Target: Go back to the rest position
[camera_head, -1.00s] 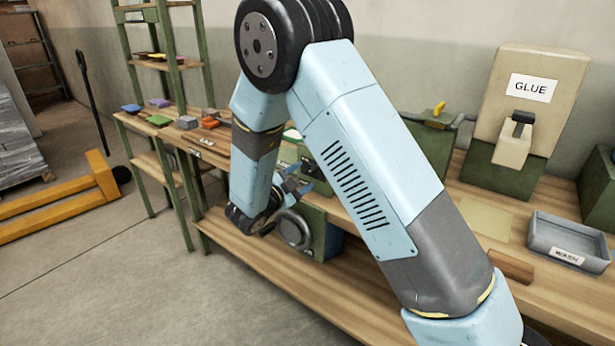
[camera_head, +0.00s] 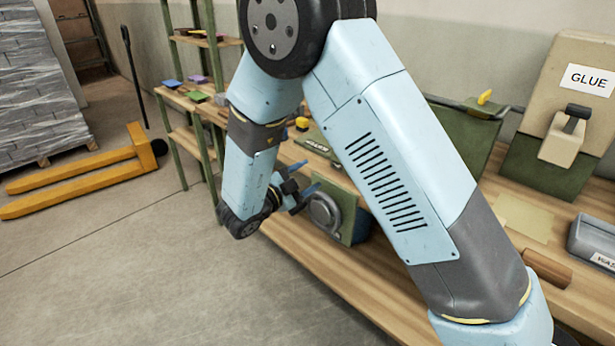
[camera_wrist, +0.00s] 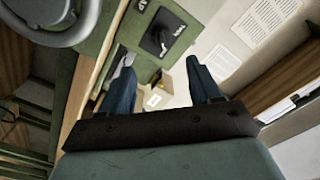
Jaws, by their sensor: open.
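My gripper (camera_head: 302,193) hangs low at the end of my folded arm, left of the middle in the head view. It is close to a green machine with a round grey wheel (camera_head: 325,212). In the wrist view my gripper (camera_wrist: 160,72) shows two dark blue fingers spread apart with nothing held between them. Beyond the fingers lie a green surface (camera_wrist: 120,50) with a black pad on it and printed white sheets (camera_wrist: 265,22). The grey wheel also shows at the top left of the wrist view (camera_wrist: 55,30).
A wooden bench (camera_head: 345,275) runs along the wall, with a GLUE dispenser (camera_head: 570,105) and a grey WASH tray (camera_head: 592,238) at right. A shelf rack (camera_head: 180,90) stands at the back left. A yellow pallet jack (camera_head: 85,170) is at far left; the floor (camera_head: 150,270) between is open.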

